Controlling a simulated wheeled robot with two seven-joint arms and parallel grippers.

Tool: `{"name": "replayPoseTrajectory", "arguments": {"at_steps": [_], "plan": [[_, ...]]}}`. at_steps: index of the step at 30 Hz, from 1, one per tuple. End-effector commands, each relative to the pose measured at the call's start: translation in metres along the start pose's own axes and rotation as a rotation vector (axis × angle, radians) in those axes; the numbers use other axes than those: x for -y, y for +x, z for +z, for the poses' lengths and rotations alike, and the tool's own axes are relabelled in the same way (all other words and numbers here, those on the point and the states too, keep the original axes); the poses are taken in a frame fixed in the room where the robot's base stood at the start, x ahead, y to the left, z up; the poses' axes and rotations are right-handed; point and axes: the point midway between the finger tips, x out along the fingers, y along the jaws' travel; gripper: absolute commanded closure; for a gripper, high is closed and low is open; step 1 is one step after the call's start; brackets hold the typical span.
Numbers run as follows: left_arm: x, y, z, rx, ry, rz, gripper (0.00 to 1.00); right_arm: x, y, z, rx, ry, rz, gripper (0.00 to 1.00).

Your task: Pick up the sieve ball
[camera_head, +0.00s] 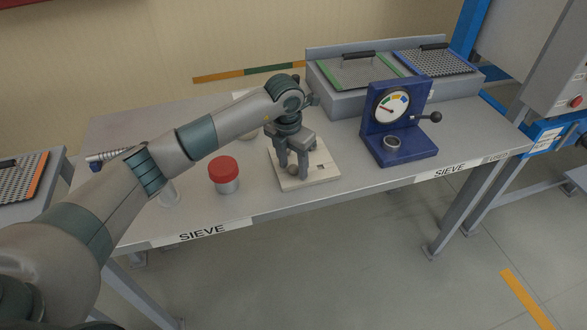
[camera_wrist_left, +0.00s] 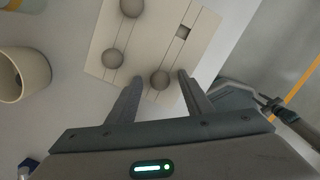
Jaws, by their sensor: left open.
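A grey sieve ball (camera_wrist_left: 160,80) lies on a pale board (camera_wrist_left: 205,45) with thin grooves and a small square slot. My left gripper (camera_wrist_left: 159,77) is open, with its fingertips on either side of this ball. Two more grey balls, one nearer (camera_wrist_left: 113,58) and one farther (camera_wrist_left: 131,8), lie on the same board in the wrist view. In the head view my left gripper (camera_head: 292,172) points down over the board (camera_head: 322,174), and a ball (camera_head: 293,169) shows between its fingers. The gripper hides the other balls there. My right gripper is not seen.
Grey sieve boxes (camera_head: 345,100) are behind. A pale cup (camera_wrist_left: 22,75) shows in the wrist view. The table's front edge is close.

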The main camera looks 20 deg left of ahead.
Motion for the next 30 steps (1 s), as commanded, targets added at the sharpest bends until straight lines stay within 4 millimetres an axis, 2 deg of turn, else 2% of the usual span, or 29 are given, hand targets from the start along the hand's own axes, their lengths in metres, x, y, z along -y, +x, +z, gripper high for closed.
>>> {"name": "replayPoseTrajectory", "arguments": {"at_steps": [6,11,12,23,30], "plan": [[0.000,0.000,0.000,0.000,0.000,0.000,0.56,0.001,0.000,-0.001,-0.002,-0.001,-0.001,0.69],[0.000,0.000,0.000,0.000,0.000,0.000,0.95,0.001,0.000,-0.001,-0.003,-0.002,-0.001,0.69],[0.000,0.000,0.000,0.000,0.000,0.000,0.97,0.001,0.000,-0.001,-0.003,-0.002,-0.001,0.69],[0.000,-0.001,0.000,0.000,0.000,0.000,0.98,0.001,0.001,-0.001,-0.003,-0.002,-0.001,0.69],[0.000,-0.013,0.002,0.002,0.000,0.000,0.98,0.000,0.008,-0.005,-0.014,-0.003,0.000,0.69]]}}
